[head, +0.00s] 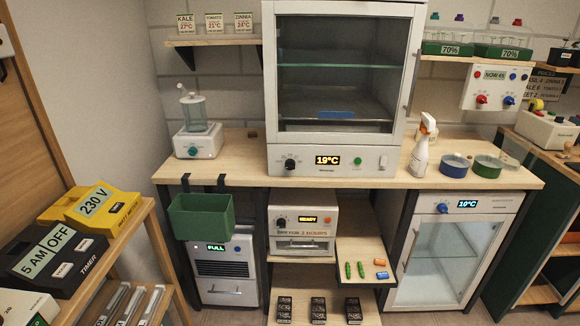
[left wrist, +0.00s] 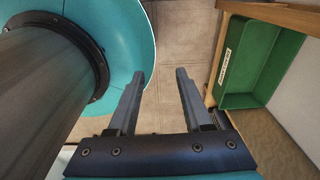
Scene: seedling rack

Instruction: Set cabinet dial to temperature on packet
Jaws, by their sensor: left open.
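The white cabinet (head: 341,160) stands on the middle of the bench with its glass door closed. Its display (head: 327,160) reads 19°C. The black dial (head: 290,164) sits left of the display and a green button (head: 357,162) right of it. Three seed packets stand on the wall shelf: kale (head: 187,24) reading 27°C, tomato (head: 214,23) reading 21°C and zinnia (head: 244,22) reading 24°C. My left gripper (left wrist: 163,75) is open and empty, pointing at the floor in the left wrist view. Neither gripper shows in the head view.
A spray bottle (head: 423,146) and round dishes (head: 454,167) stand right of the cabinet. A lower fridge (head: 453,249) reads 10°C.

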